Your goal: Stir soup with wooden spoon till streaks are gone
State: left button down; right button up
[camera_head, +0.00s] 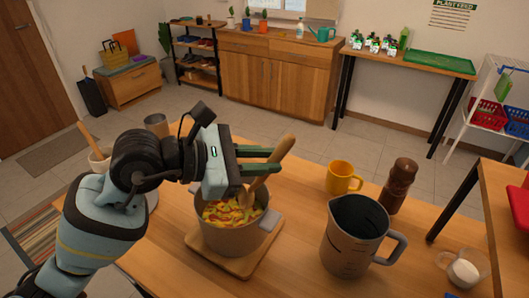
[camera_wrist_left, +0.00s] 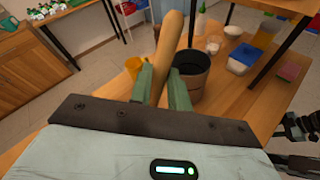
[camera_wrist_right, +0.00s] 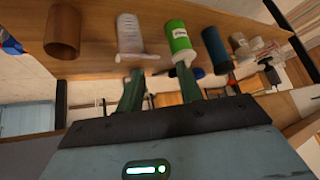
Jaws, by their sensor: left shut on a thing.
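The soup pot (camera_head: 228,238) stands on a wooden board (camera_head: 208,250) on the table. Its soup (camera_head: 228,211) shows a mix of yellow, red and green streaks. My left gripper (camera_head: 270,161) is above the pot, shut on the wooden spoon (camera_head: 284,146). The spoon is tilted, its lower end over or in the soup; the exact depth is hard to tell. In the left wrist view the spoon handle (camera_wrist_left: 168,48) rises between the fingers. My right gripper (camera_wrist_right: 160,88) shows only in its own wrist view, with its fingers apart and nothing between them.
A grey metal jug (camera_head: 350,238), a yellow mug (camera_head: 341,178) and a brown pepper mill (camera_head: 399,185) stand right of the pot. A small clear bowl of white stuff (camera_head: 464,271) is at the far right. The right wrist view shows a shelf with a green-labelled container (camera_wrist_right: 179,40).

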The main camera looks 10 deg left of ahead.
aim_at(246, 190)
pick_arm(q)
jog(key=shift+w+a+f+b, duration=0.2)
jog(key=shift+a+f+b, duration=0.45)
jog(key=shift+f, duration=0.5)
jog(key=shift+w+a+f+b, duration=0.15)
jog(key=shift+a+f+b, duration=0.2)
jog(key=shift+f+b, duration=0.6)
jog(key=shift+w+a+f+b, duration=0.2)
jog(key=shift+a+f+b, duration=0.35)
jog(key=shift+f, duration=0.75)
jog(key=shift+w+a+f+b, duration=0.15)
jog(key=shift+a+f+b, duration=0.2)
jog(key=shift+f+b, duration=0.35)
jog(key=shift+w+a+f+b, duration=0.1)
jog(key=shift+a+f+b, duration=0.2)
jog(key=shift+f+b, duration=0.4)
jog(key=shift+a+f, duration=0.15)
jog(key=shift+f, duration=0.2)
